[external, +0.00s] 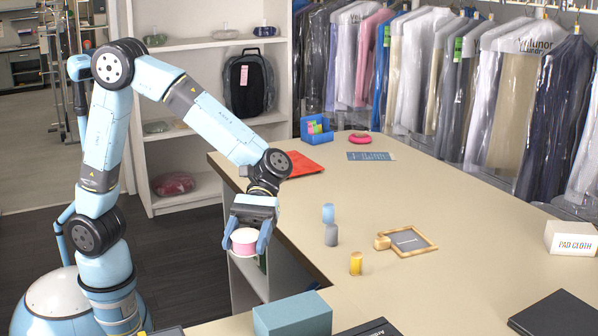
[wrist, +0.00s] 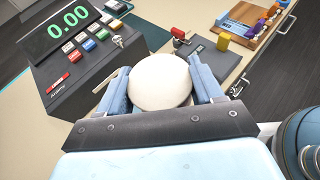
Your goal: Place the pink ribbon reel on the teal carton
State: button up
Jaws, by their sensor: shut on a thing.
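The pink ribbon reel (external: 243,249) has a white top face and is held between the two fingers of my gripper (external: 246,243). My gripper points down and is shut on the reel, which hangs beside the counter's left edge in the external view. In the wrist view the reel's white round face (wrist: 160,83) fills the space between the fingers and hides its pink side. The teal carton (external: 292,315) stands at the bottom of the external view, nearer the camera and right of my gripper. Its visible top is bare. I cannot make it out in the wrist view.
The counter (external: 450,215) carries blue, grey and yellow spools (external: 356,263), a small framed board (external: 410,241) and a white pad-cloth box (external: 571,239). A dark device lies right of the carton. In the wrist view a black till (wrist: 85,60) displays 0.00.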

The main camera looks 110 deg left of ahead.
jog(key=w+d+f, duration=0.1)
jog(key=w+f, duration=0.2)
jog(key=w, duration=0.3)
send_over(293, 310)
notch_tip(293, 310, down, 5)
jog(key=shift+s+f, duration=0.15)
jog(key=shift+f, duration=1.65)
jog(key=shift+f, duration=0.1)
jog(key=o, duration=1)
jog(key=shift+o, duration=0.2)
